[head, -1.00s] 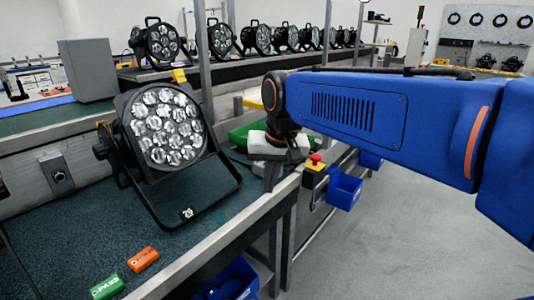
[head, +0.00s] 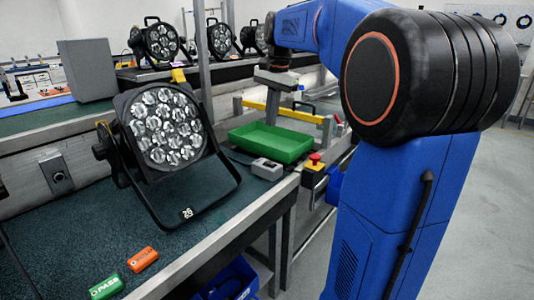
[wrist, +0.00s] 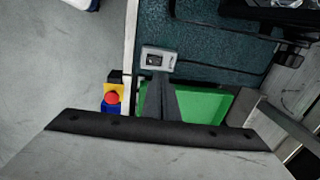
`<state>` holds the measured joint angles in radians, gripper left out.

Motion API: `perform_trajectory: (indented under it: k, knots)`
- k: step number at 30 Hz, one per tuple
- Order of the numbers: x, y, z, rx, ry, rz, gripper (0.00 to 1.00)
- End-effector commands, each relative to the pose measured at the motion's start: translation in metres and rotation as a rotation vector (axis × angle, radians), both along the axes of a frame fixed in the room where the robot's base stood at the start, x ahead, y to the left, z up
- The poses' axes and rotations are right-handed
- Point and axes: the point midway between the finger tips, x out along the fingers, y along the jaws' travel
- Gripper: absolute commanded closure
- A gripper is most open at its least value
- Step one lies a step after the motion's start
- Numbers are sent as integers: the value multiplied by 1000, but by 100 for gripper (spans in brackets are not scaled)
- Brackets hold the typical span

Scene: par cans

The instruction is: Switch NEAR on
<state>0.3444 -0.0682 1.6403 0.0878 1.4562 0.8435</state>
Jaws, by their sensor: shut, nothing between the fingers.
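A small grey box (head: 267,168) lies on the bench corner beside the green tray. It also shows in the wrist view (wrist: 158,59), just beyond the fingertips, with a dark patch on its top. A grey wall box with a dark round knob (head: 58,175) is at the left of the head view. No NEAR label is readable on either. My gripper (head: 271,122) points down above and behind the green tray in the head view, apart from the boxes. In the wrist view my gripper's fingers (wrist: 160,80) are together and empty.
A large lamp (head: 165,130) stands on the bench in its yoke. The green tray (head: 270,142) and a red emergency button (head: 315,158) are near the bench corner. Orange (head: 142,258) and green (head: 106,287) tags lie at the front. Floor is clear at right.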

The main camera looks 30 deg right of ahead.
Motion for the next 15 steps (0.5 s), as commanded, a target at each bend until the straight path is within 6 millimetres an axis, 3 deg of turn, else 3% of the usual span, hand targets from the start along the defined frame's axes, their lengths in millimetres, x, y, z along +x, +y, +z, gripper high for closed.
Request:
perform_trajectory:
  k: [15]
  knots:
    - [7, -7, 1, 7, 7, -29, 100]
